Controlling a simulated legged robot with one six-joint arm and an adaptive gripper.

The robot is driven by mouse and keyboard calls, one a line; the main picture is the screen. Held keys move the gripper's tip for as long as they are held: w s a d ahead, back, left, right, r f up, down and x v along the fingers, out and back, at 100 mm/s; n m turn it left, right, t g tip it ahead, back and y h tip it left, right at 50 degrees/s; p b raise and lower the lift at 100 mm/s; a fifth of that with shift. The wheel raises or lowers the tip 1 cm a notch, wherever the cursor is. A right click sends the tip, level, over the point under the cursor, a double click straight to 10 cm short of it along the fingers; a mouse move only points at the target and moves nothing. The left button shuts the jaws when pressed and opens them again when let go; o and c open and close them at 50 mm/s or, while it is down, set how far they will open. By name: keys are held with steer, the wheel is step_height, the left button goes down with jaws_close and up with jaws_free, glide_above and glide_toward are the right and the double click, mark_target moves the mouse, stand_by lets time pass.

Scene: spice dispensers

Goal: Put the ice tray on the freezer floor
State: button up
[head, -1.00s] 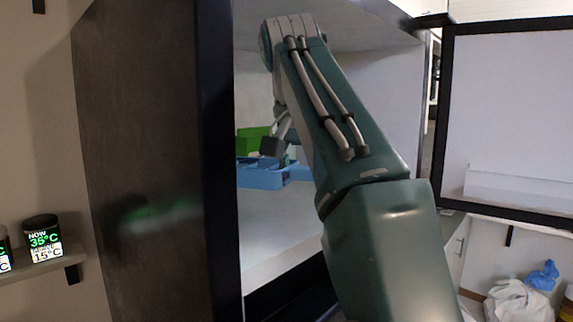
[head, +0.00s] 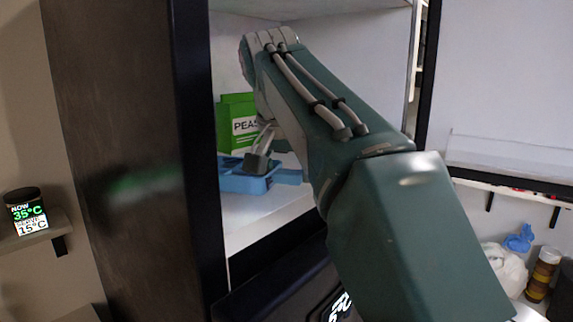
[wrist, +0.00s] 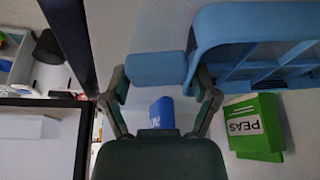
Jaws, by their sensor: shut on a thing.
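The blue ice tray (head: 238,184), an open tray with compartments, is inside the freezer, low over its white floor (head: 262,212). I cannot tell whether it rests on the floor. In the wrist view the tray (wrist: 207,42) fills the upper right, and its blue tab (wrist: 156,68) lies between my fingers. My gripper (head: 262,160), also in the wrist view (wrist: 160,84), is shut on this tab. My forearm hides part of the freezer interior in the head view.
A green PEAS box (head: 228,118) stands behind the tray; the wrist view shows it (wrist: 252,128) too. A small blue item (wrist: 162,112) shows beyond my gripper. The freezer's dark left edge (head: 200,150) and open door (head: 500,95) flank my arm.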

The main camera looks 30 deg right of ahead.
steer(key=shift+f, duration=0.25)
stand_by(0.4)
steer(key=o, duration=1.2)
steer(key=v, duration=0.7)
steer(key=shift+a+r, duration=0.1)
steer(key=shift+r, duration=0.05)
